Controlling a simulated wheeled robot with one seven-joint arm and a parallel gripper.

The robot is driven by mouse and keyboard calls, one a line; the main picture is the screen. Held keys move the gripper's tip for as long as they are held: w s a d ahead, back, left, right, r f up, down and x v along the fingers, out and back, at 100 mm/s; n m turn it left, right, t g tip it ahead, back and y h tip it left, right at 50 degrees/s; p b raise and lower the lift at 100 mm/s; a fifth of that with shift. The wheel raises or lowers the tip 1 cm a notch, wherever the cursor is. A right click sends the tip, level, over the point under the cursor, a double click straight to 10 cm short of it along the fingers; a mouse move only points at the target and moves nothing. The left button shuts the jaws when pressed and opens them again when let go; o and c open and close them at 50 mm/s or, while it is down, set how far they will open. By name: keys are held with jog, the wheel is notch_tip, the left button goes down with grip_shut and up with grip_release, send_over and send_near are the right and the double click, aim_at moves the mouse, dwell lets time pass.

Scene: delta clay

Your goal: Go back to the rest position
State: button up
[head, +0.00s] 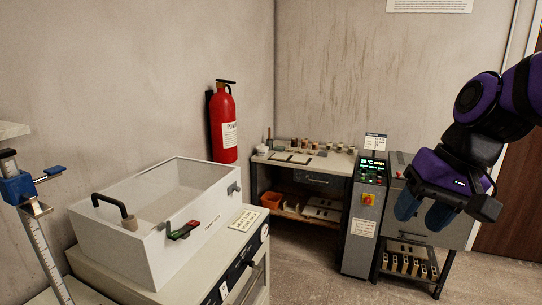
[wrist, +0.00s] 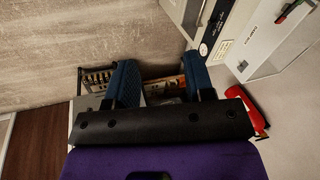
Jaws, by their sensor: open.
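My gripper (head: 424,211) hangs at the right of the head view at the end of my purple and black arm, with its blue fingers pointing down. In the wrist view my gripper (wrist: 160,85) shows its two blue fingers spread well apart. I see nothing held between them. In the head view the fingers are in front of a grey cabinet (head: 455,232) at the right; I cannot tell how far apart they are in depth.
A white clear-topped box (head: 120,247) stands on a cabinet at the front left. A red fire extinguisher (head: 223,125) hangs on the wall. A workbench (head: 335,163) and a control pillar (head: 360,230) stand at the back. Floor (head: 310,275) is clear in the middle.

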jog(key=s+d+r+n+t+h, duration=0.1)
jog(key=s+d+r+t+h, duration=0.2)
jog(key=s+d, duration=0.4)
jog(key=shift+s+r+t, duration=0.35)
jog(key=shift+t, duration=0.05)
jog(key=shift+c, duration=0.5)
dwell(2.6)
